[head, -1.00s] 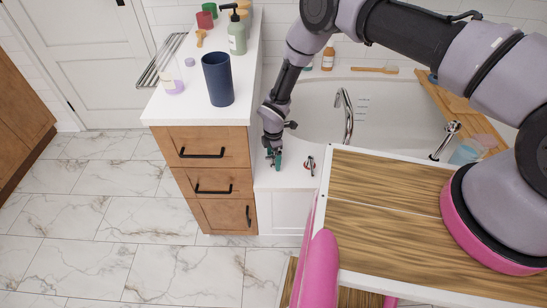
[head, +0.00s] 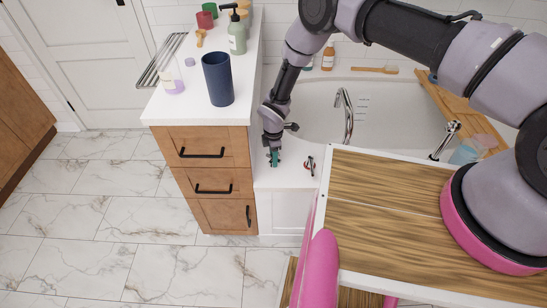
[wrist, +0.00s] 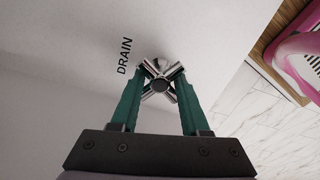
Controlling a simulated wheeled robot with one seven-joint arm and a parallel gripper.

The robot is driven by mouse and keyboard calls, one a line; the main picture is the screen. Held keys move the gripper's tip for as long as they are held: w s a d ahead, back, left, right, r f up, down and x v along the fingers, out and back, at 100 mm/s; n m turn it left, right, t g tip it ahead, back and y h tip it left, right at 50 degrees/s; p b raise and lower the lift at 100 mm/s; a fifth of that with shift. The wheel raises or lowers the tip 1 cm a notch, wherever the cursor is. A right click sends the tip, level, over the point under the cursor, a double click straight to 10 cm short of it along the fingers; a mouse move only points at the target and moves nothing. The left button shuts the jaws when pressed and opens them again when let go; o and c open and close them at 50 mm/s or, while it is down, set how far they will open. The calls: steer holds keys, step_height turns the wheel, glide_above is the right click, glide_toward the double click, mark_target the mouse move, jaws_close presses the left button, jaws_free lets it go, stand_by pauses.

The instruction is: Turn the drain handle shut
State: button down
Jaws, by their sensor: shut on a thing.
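The drain handle (wrist: 160,84) is a chrome cross-shaped knob with a dark round centre, in the middle of the wrist view. Dark lettering "DRAIN" (wrist: 124,56) is on the white surface beside it. My gripper (wrist: 157,80) has its two teal fingers on either side of the cross and is shut on it. In the head view my gripper (head: 275,158) points down at the white tub ledge, left of the tap, and hides the drain handle there.
A second cross handle with red on it (head: 310,165) stands close to the right of my gripper. The curved tap (head: 347,117) and bathtub (head: 385,105) lie beyond. A wooden drawer cabinet (head: 210,183) is close on the left, with a blue cup (head: 218,80) on top.

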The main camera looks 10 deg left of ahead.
steer(key=m, duration=1.4)
steer(key=c, duration=1.4)
jaws_free()
steer(key=shift+m, duration=0.8)
steer(key=shift+o, duration=0.3)
steer(key=shift+d+m, duration=0.1)
steer(key=shift+m, duration=0.2)
steer(key=shift+d+f, duration=0.1)
steer(key=shift+d, duration=0.1)
steer(key=o, duration=1.3)
steer(key=shift+a, duration=0.1)
